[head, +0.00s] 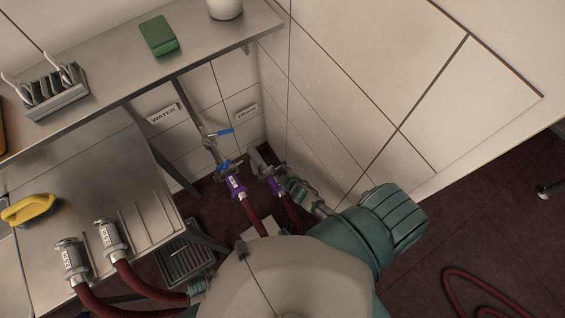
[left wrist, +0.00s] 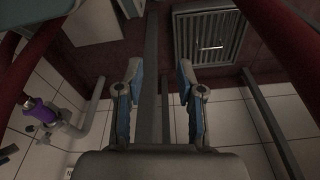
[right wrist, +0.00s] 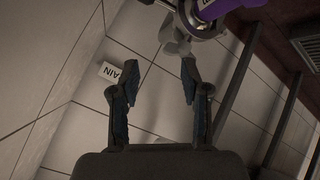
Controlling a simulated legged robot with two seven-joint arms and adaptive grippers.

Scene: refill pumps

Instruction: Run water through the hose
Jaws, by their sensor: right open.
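A water pipe under the WATER sign (head: 163,115) has a valve with a blue lever (head: 222,132). A purple-collared coupling (head: 235,184) with a red hose (head: 252,218) sits at its lower end. A second purple coupling (head: 274,185) sits beside it, near the DRAIN sign (head: 247,112). My right gripper (head: 290,186) is close to that second coupling.
A steel bench carries two metal hose fittings (head: 70,258) (head: 109,238) and a yellow object (head: 28,208). The shelf above holds a green sponge (head: 158,36), a rack (head: 54,92) and a white container (head: 224,8). A floor grate (head: 186,262) lies beside the bench. A red hose (head: 470,285) lies on the right floor.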

